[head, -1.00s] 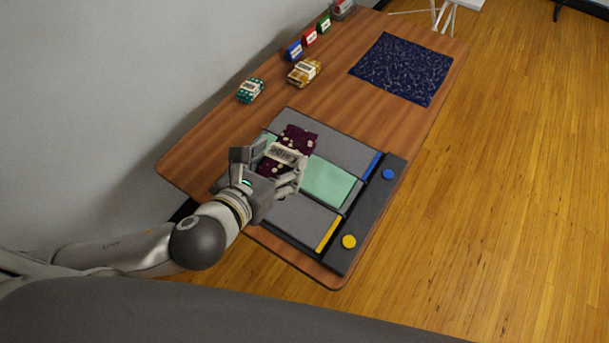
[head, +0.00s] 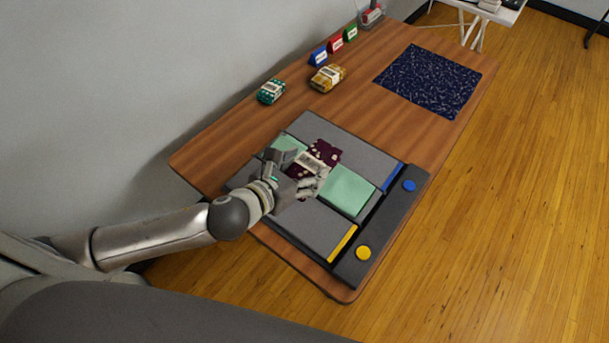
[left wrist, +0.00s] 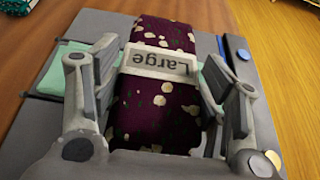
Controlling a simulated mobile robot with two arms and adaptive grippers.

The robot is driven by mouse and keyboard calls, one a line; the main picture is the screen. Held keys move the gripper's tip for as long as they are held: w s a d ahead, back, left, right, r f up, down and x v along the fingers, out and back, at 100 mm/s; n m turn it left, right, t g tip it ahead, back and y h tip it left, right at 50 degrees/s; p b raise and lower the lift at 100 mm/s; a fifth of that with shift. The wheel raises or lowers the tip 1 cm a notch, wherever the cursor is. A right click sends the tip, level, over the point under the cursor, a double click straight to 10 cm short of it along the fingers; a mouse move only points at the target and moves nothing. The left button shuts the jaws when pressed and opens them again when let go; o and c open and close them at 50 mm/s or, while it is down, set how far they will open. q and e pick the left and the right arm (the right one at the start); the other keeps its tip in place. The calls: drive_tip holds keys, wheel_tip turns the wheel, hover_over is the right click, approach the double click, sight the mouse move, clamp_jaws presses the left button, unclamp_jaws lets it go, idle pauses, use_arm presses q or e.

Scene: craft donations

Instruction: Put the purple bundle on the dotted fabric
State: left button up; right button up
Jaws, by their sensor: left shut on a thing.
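The purple bundle (head: 325,153) has pale spots and a white band. In the left wrist view the purple bundle (left wrist: 160,106) lies between the fingers and its band reads "Large". My left gripper (head: 297,175) is shut on it, over the grey board with the green strip; whether the bundle touches the board I cannot tell. The dotted fabric (head: 428,81) is a dark blue square with small light marks, lying flat at the far right of the table, apart from the gripper. My right gripper is not in view.
The grey board (head: 345,138) has a green strip (head: 347,189), a blue button (head: 409,186) and a yellow button (head: 363,253). A teal bundle (head: 271,91) and a mustard bundle (head: 327,78) lie behind it. Blue, red and green markers stand near the wall. Bare wood (head: 385,125) separates board and fabric.

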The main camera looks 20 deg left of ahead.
use_arm(q)
drive_tip(key=shift+w+a+f, duration=0.2)
drive_tip(key=shift+w+f, duration=0.65)
drive_tip(key=shift+f, duration=0.2)
wheel_tip(320, 180, down, 3)
drive_tip(key=shift+w+f+b, duration=0.1)
drive_tip(key=shift+f+b, duration=0.05)
drive_tip(key=shift+b, duration=0.15)
drive_tip(key=shift+a+f, duration=0.1)
drive_tip(key=shift+f, duration=0.4)
drive_tip(key=o, duration=0.7)
drive_tip(key=shift+s+f, duration=0.1)
drive_tip(key=shift+s, duration=0.15)
drive_tip(key=o, duration=0.5)
drive_tip(key=shift+w, duration=0.3)
drive_tip(key=shift+c, duration=0.2)
drive_tip(key=shift+s, duration=0.1)
